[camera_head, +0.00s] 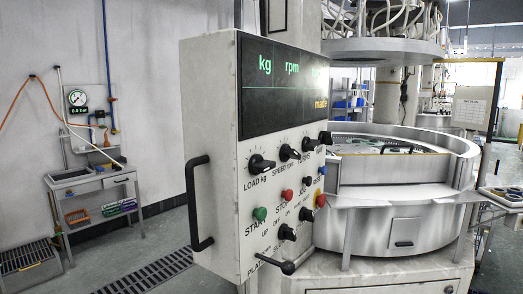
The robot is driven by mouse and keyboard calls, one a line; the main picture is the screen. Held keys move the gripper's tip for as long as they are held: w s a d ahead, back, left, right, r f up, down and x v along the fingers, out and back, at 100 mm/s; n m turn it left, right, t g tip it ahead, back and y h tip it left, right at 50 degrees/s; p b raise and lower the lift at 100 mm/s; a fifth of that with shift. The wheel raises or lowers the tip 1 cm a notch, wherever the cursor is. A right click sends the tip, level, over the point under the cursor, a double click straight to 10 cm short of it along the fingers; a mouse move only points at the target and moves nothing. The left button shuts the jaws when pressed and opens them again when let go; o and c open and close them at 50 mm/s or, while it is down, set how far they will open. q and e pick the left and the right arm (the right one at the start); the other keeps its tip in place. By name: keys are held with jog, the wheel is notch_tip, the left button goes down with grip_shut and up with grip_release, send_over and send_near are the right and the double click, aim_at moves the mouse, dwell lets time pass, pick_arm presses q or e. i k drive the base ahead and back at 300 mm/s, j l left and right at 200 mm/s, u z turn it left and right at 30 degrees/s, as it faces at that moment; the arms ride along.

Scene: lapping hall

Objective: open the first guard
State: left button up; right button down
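A round lapping machine (400,225) with a shiny metal drum stands at the right. A curved metal panel (392,171), which looks like a guard, runs along the front of its rim. I cannot tell for sure that it is the first guard. A dark bar like a handle (397,149) shows just above this panel. A small hatch with a dark handle (404,243) is low on the drum's front. The control box hides the machine's left part. Neither of my grippers is in view.
A control box (213,150) with a black side handle (198,203), knobs and buttons juts out in front of the machine. A sink bench (97,200) with a pressure gauge (77,98) above it stands by the left wall. A floor grate (150,272) lies in open floor between.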

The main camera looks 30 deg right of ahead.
aim_at(381, 169)
jog(key=z, duration=1.7)
jog(key=i+z, duration=0.1)
